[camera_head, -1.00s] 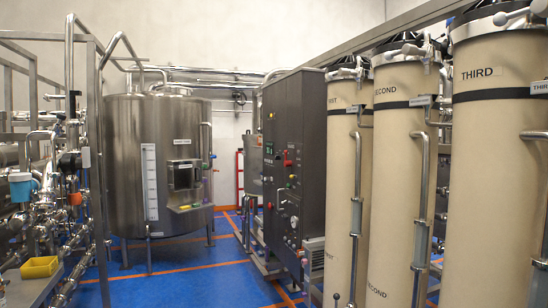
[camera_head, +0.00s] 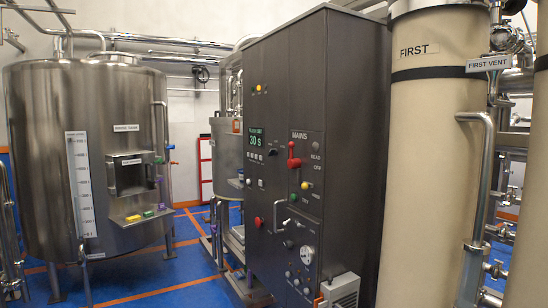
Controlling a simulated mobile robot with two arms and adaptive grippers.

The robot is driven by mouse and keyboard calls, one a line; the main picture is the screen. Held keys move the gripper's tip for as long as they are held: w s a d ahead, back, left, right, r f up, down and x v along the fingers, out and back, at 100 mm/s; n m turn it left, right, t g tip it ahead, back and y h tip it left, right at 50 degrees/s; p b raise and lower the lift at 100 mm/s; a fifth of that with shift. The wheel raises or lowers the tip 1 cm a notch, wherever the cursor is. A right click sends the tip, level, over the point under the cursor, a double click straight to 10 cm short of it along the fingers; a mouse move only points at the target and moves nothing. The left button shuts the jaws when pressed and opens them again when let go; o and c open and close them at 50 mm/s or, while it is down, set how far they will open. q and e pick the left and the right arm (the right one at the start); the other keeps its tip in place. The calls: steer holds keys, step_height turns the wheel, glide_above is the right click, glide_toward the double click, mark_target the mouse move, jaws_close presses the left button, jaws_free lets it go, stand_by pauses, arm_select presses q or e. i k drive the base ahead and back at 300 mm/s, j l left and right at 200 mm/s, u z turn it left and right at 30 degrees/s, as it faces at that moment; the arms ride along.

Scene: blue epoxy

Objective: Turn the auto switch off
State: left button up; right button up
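A dark grey control cabinet (camera_head: 340,110) stands in the middle of the view, its control face turned toward the left. On it are a red lever (camera_head: 294,162) under a "MAINS" label, a yellow knob (camera_head: 304,186), a red round button (camera_head: 258,222) and a small black switch (camera_head: 272,152) beside a green-lit display (camera_head: 256,140) reading "30 s". I cannot read which control is the auto switch. A small yellow light or knob (camera_head: 258,88) sits higher up. Neither gripper shows in the view.
A large steel tank (camera_head: 40,130) stands at the left. A cream column marked "FIRST" (camera_head: 425,180) with a steel pipe (camera_head: 482,180) stands close to the cabinet's right. Blue floor (camera_head: 190,262) with orange lines lies open between tank and cabinet.

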mark_target(273, 152)
steer(key=i+j, duration=0.25)
steer(key=i, duration=0.15)
steer(key=i+j, duration=0.3)
steer(key=i+u, duration=0.05)
steer(key=i, duration=0.05)
